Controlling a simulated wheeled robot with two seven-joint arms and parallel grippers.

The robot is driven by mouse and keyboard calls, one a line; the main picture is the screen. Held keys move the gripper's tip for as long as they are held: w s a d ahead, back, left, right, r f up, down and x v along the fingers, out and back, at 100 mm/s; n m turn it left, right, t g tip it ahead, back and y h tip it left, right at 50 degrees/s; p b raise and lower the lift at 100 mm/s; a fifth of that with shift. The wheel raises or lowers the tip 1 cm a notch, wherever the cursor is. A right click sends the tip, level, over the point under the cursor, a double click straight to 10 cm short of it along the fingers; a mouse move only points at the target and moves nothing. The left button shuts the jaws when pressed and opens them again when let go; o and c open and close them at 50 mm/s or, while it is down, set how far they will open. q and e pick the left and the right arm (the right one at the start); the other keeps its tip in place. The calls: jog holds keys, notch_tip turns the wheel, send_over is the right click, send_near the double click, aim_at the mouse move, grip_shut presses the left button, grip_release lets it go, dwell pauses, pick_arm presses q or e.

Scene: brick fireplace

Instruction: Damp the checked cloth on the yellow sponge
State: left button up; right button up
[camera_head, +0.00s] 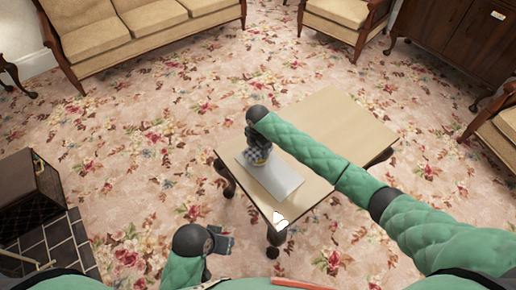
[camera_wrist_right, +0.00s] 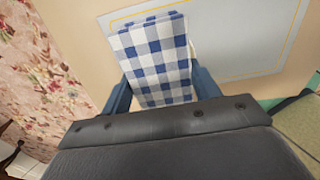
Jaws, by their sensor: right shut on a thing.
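My right gripper (camera_head: 258,146) is over the left part of the wooden table and shut on the blue-and-white checked cloth (camera_head: 252,156). In the right wrist view the cloth (camera_wrist_right: 155,55) fills the space between the blue fingers (camera_wrist_right: 163,90). A grey tray (camera_head: 283,184) lies on the table under the gripper; it also shows in the right wrist view (camera_wrist_right: 245,45), with a thin yellow line near its edge. A small yellow patch, possibly the sponge (camera_head: 261,161), shows by the cloth; whether they touch I cannot tell. My left gripper (camera_head: 224,243) is low, off the table's near side.
The table's right part (camera_head: 335,115) is bare. A small white object (camera_head: 280,218) is at its near corner. A sofa (camera_head: 130,45), an armchair (camera_head: 340,20) and a dark cabinet (camera_head: 460,45) stand farther back. A dark box (camera_head: 30,190) is at left.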

jog(key=shift+f, duration=0.3)
jog(key=shift+p, duration=0.3)
dwell(2.1)
jog(key=shift+f, duration=0.1)
